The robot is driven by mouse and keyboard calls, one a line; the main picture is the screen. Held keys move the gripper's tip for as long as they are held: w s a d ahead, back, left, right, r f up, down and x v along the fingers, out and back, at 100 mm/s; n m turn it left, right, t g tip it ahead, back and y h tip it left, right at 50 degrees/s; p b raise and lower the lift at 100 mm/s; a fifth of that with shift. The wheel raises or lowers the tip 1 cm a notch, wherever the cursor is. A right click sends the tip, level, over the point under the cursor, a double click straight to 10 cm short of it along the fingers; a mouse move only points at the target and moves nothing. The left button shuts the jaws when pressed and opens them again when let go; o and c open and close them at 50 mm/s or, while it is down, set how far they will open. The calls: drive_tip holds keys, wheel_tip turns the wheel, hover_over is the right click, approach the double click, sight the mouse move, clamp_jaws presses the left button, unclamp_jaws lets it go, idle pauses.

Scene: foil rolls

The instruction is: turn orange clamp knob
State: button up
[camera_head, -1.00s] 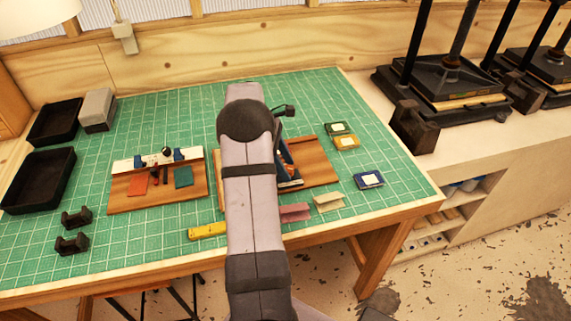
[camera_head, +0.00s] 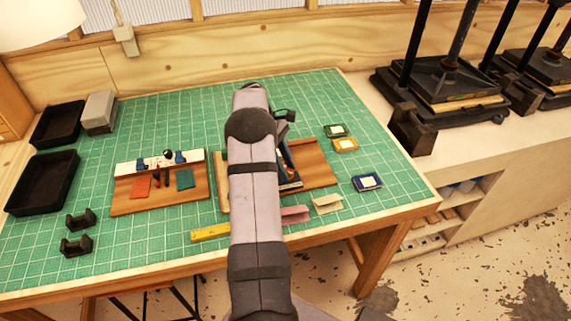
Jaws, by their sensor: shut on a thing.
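My arm's pale link stands upright in the middle of the view and covers much of a wooden board (camera_head: 318,169) on the green mat. Part of a dark blue, slanted piece (camera_head: 288,158) shows at the arm's right edge, above this board; I cannot tell what it belongs to. My gripper's fingers are hidden behind the arm. No orange clamp knob shows. A second wooden board (camera_head: 126,206) to the left carries a white strip with blue clamps (camera_head: 180,157) and a black knob (camera_head: 168,154), with an orange-red piece (camera_head: 140,187) and a teal piece (camera_head: 185,178) below.
Black trays (camera_head: 42,182) and a grey block (camera_head: 99,112) stand at the left, with two dark brackets (camera_head: 76,245) nearer. A yellow ruler (camera_head: 210,232), a pink piece (camera_head: 295,215), a cream piece (camera_head: 327,204) and small booklets (camera_head: 367,182) lie around the middle board. Black presses (camera_head: 440,85) stand at right.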

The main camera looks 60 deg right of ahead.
sight(287, 170)
drive_tip(key=m, duration=0.2)
drive_tip(key=m+y+p, duration=0.1)
drive_tip(key=m+y, duration=0.1)
drive_tip(key=m, duration=0.1)
drive_tip(key=shift+d+m+t+p, duration=0.25)
drive_tip(key=shift+m+t+p, duration=0.05)
drive_tip(key=shift+p, duration=0.05)
drive_tip(key=m+y, duration=0.1)
drive_tip(key=m, duration=0.2)
drive_tip(key=shift+m+t+p, duration=0.3)
drive_tip(key=shift+s+d+m+y, duration=0.1)
drive_tip(key=shift+m+y, duration=0.2)
drive_tip(key=shift+m, duration=0.1)
drive_tip(key=o, duration=1)
drive_tip(key=shift+r, duration=0.45)
wheel_tip(287, 170, up, 9)
drive_tip(key=p, duration=0.7)
drive_tip(key=shift+r, duration=0.1)
